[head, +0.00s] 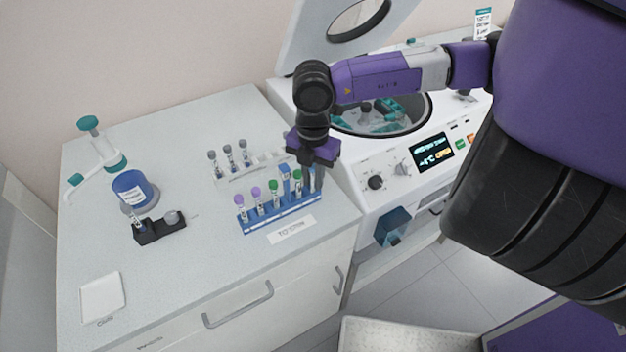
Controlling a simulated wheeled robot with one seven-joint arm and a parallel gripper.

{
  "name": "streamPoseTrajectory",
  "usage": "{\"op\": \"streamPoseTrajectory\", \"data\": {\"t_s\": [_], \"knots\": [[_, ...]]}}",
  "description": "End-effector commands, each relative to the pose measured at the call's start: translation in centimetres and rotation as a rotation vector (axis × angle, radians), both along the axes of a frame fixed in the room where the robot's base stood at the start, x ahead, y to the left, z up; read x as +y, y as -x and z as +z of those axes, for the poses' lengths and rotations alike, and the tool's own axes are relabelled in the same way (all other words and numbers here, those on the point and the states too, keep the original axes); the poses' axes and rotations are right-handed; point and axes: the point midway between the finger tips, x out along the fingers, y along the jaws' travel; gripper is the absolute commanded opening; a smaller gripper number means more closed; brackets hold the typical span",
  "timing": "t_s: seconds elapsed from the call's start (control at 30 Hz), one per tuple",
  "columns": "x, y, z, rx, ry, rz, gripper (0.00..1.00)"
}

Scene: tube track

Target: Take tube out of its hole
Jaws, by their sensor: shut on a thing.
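A blue rack (284,220) stands near the bench's front right edge and holds a row of tubes. From the left there are purple-capped tubes (256,197), green-capped tubes (273,188) and a blue-capped tube (285,178). My gripper (313,181) points down at the rack's right end and is shut on a tube there. Its fingers hide most of that tube and its cap. I cannot tell whether the tube's lower end is in its hole.
A white rack (250,168) with grey-capped tubes stands just behind. An open centrifuge (385,115) is to the right, its lid (335,40) raised. A blue-lidded jar (133,190) and a black holder (160,229) stand left.

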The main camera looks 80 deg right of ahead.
Motion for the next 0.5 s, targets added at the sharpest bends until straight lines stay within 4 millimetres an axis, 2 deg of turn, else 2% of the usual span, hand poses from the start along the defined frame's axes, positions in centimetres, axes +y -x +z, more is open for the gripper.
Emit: {"op": "streamPoseTrajectory", "data": {"t_s": [0.27,0.5], "knots": [[0.0,0.0,0.1,-0.001,0.000,0.000,0.00],[-0.1,0.0,1.9,-0.001,0.002,0.000,0.00]]}}
